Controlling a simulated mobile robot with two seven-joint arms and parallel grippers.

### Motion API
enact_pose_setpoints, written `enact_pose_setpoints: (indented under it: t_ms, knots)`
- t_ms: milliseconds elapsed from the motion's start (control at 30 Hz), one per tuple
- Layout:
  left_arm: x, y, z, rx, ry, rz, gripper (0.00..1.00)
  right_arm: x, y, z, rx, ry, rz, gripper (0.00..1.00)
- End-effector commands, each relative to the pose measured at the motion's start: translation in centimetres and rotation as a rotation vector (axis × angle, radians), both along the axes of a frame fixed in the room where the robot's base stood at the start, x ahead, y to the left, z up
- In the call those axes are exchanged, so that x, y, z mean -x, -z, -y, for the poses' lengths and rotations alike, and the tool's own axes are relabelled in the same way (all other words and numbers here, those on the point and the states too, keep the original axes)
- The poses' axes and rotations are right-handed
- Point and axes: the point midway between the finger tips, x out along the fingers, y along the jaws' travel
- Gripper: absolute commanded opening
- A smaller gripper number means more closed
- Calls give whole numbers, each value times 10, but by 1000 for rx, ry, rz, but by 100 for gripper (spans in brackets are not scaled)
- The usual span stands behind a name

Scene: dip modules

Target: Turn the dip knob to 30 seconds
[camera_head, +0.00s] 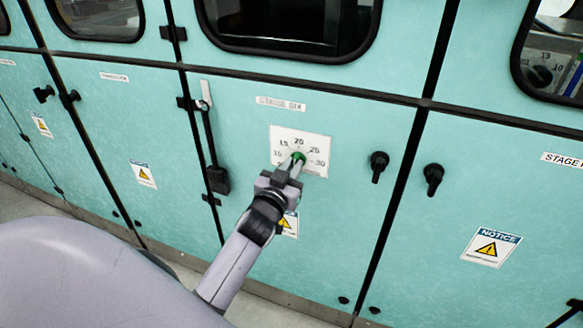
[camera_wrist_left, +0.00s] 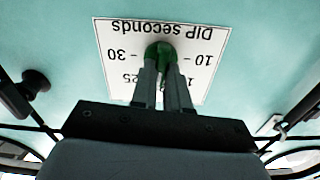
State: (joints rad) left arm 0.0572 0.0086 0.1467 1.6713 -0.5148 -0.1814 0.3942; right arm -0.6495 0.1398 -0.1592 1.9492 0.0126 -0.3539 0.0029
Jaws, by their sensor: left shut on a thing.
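The green dip knob (camera_head: 299,157) sits in the middle of a white dial plate (camera_head: 318,143) on the teal panel marked STAGE SIX. Printed numbers run in an arc around it, with 20 at the top and 30 at the lower right. My left gripper (camera_head: 295,165) reaches up from below and is shut on the knob. In the left wrist view the plate (camera_wrist_left: 105,35) shows upside down with "DIP seconds" on it. The green knob (camera_wrist_left: 158,50) is between the two fingers (camera_wrist_left: 160,70). The fingers hide part of the scale, and I cannot tell where the knob points.
A black door handle (camera_head: 378,166) is right of the plate, and another (camera_head: 433,178) is on the adjoining panel. A lever with a black grip (camera_head: 216,180) hangs to the left. A notice label (camera_head: 289,224) is partly behind my arm.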

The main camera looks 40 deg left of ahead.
Motion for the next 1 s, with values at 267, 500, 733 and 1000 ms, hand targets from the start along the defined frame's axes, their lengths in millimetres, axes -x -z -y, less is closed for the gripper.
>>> enact_pose_setpoints:
  t_ms: [267,500,733,1000]
  knots:
    - [0,0,1,-227,1,-54,0,0,-5,0,0,0,0,43]
    - [0,1,2,-450,1,-108,0,0,-7,0,0,0,0,43]
    - [-1,2,3,-663,1,-160,0,0,-7,0,0,0,0,43]
    - [-1,3,4,-913,1,-220,0,0,-7,0,0,0,0,43]
